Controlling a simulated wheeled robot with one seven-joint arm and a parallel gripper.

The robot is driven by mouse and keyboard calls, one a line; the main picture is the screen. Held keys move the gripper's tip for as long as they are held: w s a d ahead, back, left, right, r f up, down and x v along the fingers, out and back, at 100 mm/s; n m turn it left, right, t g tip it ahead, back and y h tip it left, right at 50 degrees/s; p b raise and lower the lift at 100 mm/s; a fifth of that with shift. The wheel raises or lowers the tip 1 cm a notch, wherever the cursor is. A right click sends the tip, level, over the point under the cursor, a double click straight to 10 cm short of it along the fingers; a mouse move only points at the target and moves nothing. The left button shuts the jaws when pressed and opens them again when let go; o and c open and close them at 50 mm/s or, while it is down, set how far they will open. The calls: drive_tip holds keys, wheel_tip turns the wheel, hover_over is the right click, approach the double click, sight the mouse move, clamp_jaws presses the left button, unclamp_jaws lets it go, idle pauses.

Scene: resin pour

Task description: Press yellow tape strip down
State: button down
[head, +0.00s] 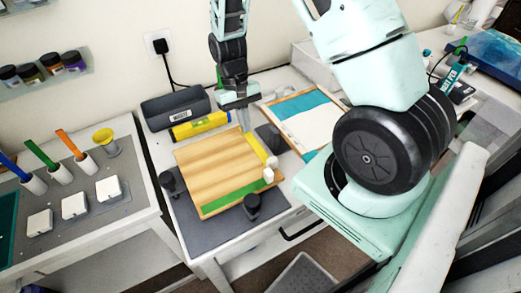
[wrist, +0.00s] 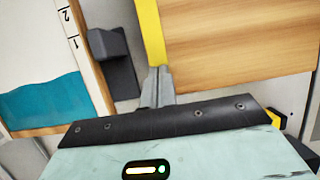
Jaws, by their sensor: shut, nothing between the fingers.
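A pale wooden board (head: 215,165) lies on a dark mat. A yellow tape strip (head: 256,147) runs along its right edge; in the wrist view the strip (wrist: 150,28) runs up from my fingertips beside the wood. My gripper (head: 243,126) points down at the strip's far end, with its fingers together and nothing between them. In the wrist view the gripper tips (wrist: 158,72) overlap the strip's near end; whether they touch it I cannot tell. A green strip (head: 235,197) lies along the board's front edge.
Black supports stand around the board, one at the front (head: 252,205) and one at the left (head: 171,182). A yellow level (head: 200,126) lies behind. A framed teal-and-white panel (head: 305,115) lies to the right.

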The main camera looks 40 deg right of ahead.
sight(261, 153)
drive_tip(key=shift+s, duration=0.1)
drive_tip(key=shift+s+a+f, duration=0.15)
drive_tip(key=shift+s+a, duration=0.05)
drive_tip(key=shift+s, duration=0.4)
drive_tip(key=shift+s+a+f, duration=0.1)
drive_tip(key=shift+s+a, duration=0.05)
drive_tip(key=shift+s, duration=0.4)
drive_tip(key=shift+s+a+r, duration=0.1)
drive_tip(key=shift+s+a, duration=0.05)
drive_tip(key=shift+s, duration=0.35)
drive_tip(key=shift+s+a, duration=0.15)
drive_tip(key=shift+s, duration=0.3)
drive_tip(key=shift+s, duration=0.15)
drive_tip(key=shift+s+a+r, duration=0.2)
drive_tip(key=shift+s+a, duration=0.05)
drive_tip(key=shift+s, duration=0.5)
drive_tip(key=shift+s, duration=0.1)
drive_tip(key=shift+s+a+f, duration=0.15)
drive_tip(key=shift+s+a, duration=0.1)
drive_tip(key=shift+s, duration=0.6)
